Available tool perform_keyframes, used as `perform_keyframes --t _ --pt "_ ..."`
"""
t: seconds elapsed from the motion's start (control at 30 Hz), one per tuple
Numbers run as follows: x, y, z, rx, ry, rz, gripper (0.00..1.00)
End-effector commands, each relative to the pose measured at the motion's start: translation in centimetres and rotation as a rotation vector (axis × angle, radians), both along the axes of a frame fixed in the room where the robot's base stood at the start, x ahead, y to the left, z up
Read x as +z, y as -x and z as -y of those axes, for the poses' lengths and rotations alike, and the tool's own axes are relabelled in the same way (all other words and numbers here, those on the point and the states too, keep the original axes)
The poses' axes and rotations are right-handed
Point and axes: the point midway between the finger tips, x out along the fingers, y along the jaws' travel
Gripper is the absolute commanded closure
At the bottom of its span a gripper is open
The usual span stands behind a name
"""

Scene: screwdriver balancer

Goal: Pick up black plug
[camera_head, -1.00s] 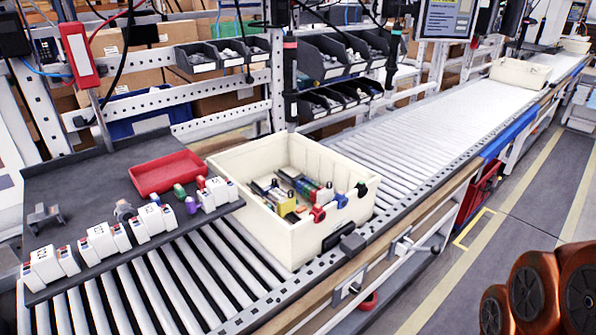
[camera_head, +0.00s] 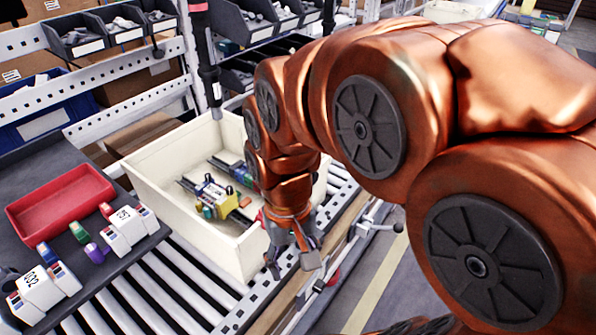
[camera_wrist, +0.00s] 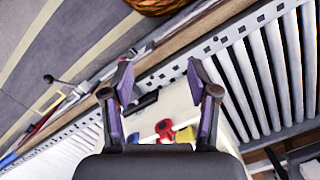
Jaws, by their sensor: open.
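My gripper (camera_head: 292,265) hangs open at the near right corner of the cream bin (camera_head: 160,178), beside its front wall. In the wrist view, the open fingers (camera_wrist: 160,78) have purple pads with nothing between their tips, and the bin's rim lies beyond and below them. A red plug (camera_wrist: 164,128) and a small blue plug (camera_wrist: 132,138) show at that rim. I cannot make out the black plug for certain; the arm covers the bin's right front part in the head view, and the left finger covers part of the wrist view.
A grey tray at left holds a red box (camera_head: 60,200), white modules (camera_head: 118,230), a green plug (camera_head: 79,232) and a purple plug (camera_head: 95,253). A roller conveyor (camera_head: 185,285) runs beneath.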

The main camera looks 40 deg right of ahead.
Motion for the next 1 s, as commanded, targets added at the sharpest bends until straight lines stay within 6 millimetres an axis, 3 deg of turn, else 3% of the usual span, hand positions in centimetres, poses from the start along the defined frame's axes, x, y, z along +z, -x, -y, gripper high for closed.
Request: perform_keyframes --t 0.03,0.27,0.6,0.8,1.0 --pt "0.4 -1.7 0.6 -0.052 0.006 0.007 0.41" --pt "1.7 -8.7 4.3 -0.297 0.030 0.036 0.41" --pt "2.0 -17.8 12.3 -0.664 0.060 0.076 0.41" --pt "1.3 -21.6 17.5 -0.853 0.072 0.093 0.41" --pt "0.8 -23.6 20.8 -0.970 0.078 0.106 0.41"
